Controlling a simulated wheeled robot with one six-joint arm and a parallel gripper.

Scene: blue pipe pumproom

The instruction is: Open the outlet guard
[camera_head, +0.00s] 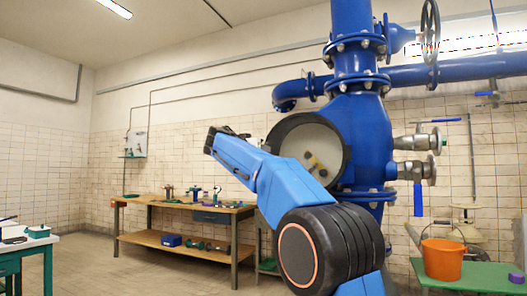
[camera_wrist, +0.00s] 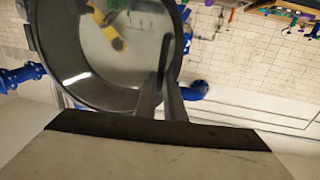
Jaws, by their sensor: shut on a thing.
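The outlet guard appears as a round cover with a thick dark rim (camera_head: 343,145) and a pale, see-through middle, on the front of the blue pump body. Yellow and dark parts (camera_head: 314,162) show within the round area. In the wrist view the dark rim (camera_wrist: 85,92) fills the upper left. My gripper (camera_wrist: 176,42) reaches up to the right edge of that rim, its two narrow fingers close together and shut on the rim's edge. The exact contact is hard to see. In the head view my arm crosses in front of the guard's lower left and hides part of it.
Blue pipes (camera_head: 350,30) with a handwheel (camera_head: 429,30) rise above the guard. Valves (camera_head: 417,142) stick out to its right. A workbench (camera_head: 180,203) stands behind at left. An orange bucket (camera_head: 442,259) stands on a green table at right.

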